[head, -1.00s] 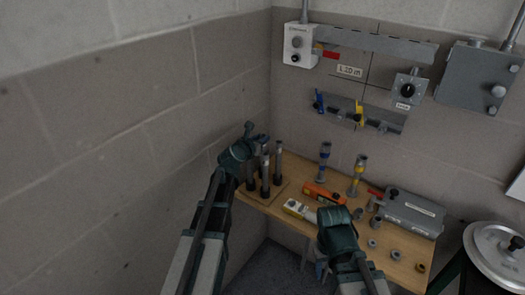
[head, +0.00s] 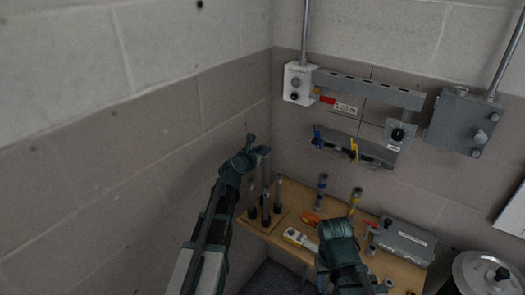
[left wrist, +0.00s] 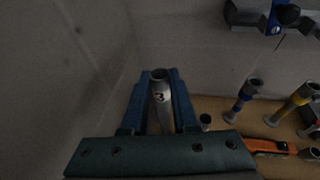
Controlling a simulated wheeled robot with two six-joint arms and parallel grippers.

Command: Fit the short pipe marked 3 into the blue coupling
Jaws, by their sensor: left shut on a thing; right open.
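My left gripper (head: 261,153) is shut on a grey pipe, above the rack at the table's left end. In the left wrist view the pipe (left wrist: 161,95), marked 3, stands upright between the blue fingers (left wrist: 158,103), its open end facing up. In the head view the pipe (head: 266,178) hangs over the black holders; I cannot tell whether its lower end is clear. A blue-banded upright fitting (head: 322,187) stands on the table to the right, apart from the pipe; it also shows in the left wrist view (left wrist: 243,98). My right gripper (head: 338,240) is open over the front of the table; its fingers are mostly hidden.
Other pipes stand in the rack (head: 278,190). A wall rail (head: 355,150) has blue and yellow handles. The wall is close on the left.

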